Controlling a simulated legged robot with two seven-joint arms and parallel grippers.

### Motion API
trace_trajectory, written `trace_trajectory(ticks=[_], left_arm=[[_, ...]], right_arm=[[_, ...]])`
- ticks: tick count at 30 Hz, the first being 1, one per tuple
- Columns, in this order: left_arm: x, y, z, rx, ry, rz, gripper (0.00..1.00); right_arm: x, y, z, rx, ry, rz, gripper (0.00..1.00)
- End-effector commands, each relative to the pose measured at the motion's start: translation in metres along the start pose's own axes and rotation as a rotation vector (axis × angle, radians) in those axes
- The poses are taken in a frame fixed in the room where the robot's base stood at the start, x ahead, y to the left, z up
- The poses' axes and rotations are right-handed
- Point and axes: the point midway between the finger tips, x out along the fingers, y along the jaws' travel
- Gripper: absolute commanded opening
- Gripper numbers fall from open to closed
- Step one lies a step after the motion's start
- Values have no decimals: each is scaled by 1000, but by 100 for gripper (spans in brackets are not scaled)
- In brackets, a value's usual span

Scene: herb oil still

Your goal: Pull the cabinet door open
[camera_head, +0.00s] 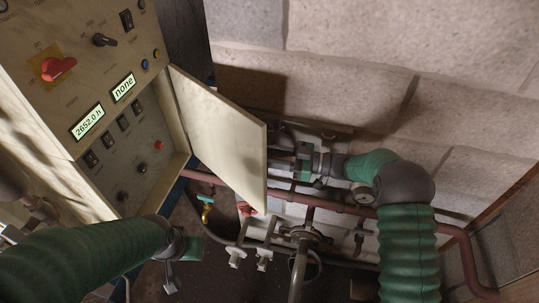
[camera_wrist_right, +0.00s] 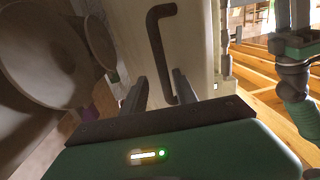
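The cream cabinet door (camera_head: 222,138) stands swung out from the control cabinet (camera_head: 112,100), with a gap at its hinge side showing the cabinet's front. Its dark bent bar handle (camera_wrist_right: 159,48) shows on the door's outer face in the right wrist view. My right gripper (camera_wrist_right: 160,88) is open, its two fingers apart at the lower end of the handle; I cannot tell if they touch it. In the head view the right gripper (camera_head: 284,163) is beside the door's outer face, partly hidden by it. My left gripper (camera_head: 172,278) is low, below the cabinet; its finger opening is unclear.
Reddish pipes (camera_head: 340,205), a gauge (camera_head: 364,195) and valves run along the block wall (camera_head: 400,70) behind and below the right arm. The cabinet front carries a red rotary switch (camera_head: 58,68) and displays.

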Motion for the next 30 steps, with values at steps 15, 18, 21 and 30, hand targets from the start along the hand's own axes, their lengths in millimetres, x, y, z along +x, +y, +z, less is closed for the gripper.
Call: trace_trajectory(ticks=[15,18,21,30], left_arm=[[13,0,3,0,0,0,34],[19,0,5,0,0,0,34],[24,0,6,0,0,0,34],[31,0,7,0,0,0,34]], right_arm=[[-56,2,4,0,-2,6,34],[-86,2,4,0,-2,6,34],[-115,2,4,-1,-3,5,34],[-164,2,2,0,-4,1,34]])
